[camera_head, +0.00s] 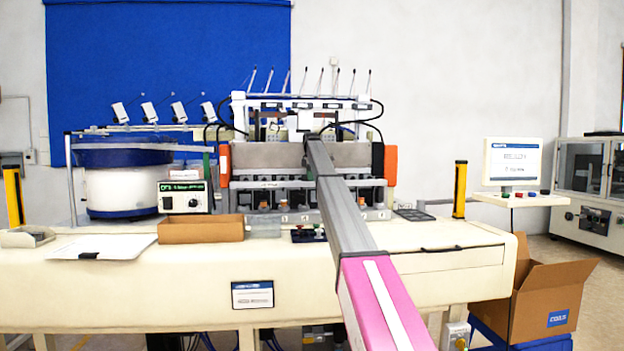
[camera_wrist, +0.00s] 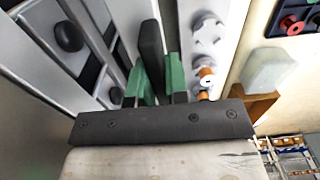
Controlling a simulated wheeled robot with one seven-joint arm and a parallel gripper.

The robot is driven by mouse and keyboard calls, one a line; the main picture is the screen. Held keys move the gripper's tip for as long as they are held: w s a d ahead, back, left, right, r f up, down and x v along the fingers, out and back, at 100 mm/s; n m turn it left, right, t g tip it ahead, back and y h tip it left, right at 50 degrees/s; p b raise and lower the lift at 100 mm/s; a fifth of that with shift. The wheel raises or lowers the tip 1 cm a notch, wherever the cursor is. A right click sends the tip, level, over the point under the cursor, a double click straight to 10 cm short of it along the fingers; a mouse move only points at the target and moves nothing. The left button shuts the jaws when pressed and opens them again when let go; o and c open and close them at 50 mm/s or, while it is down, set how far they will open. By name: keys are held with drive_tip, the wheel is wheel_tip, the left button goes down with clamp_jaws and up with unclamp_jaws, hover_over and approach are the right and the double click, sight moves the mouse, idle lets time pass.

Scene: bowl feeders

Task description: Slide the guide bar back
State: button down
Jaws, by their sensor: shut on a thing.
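In the head view my arm reaches from the bottom right to the front of the bowl feeder machine. The arm hides my gripper and the piece it holds there. A grey horizontal bar (camera_head: 265,155) crosses the machine front behind the arm's end.
A blue bowl feeder (camera_head: 122,178) stands left on the cream bench, with a control box (camera_head: 186,197) and a cardboard tray (camera_head: 200,229). Yellow posts (camera_head: 460,189) flank the machine. In the wrist view grey fittings with orange parts (camera_wrist: 206,75) sit close right of the fingers.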

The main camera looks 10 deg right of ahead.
drive_tip(key=shift+w+r, duration=0.1)
drive_tip(key=shift+w, duration=0.2)
drive_tip(key=c, duration=1.1)
unclamp_jaws()
wheel_tip(320, 180, up, 10)
drive_tip(key=shift+r, duration=0.35)
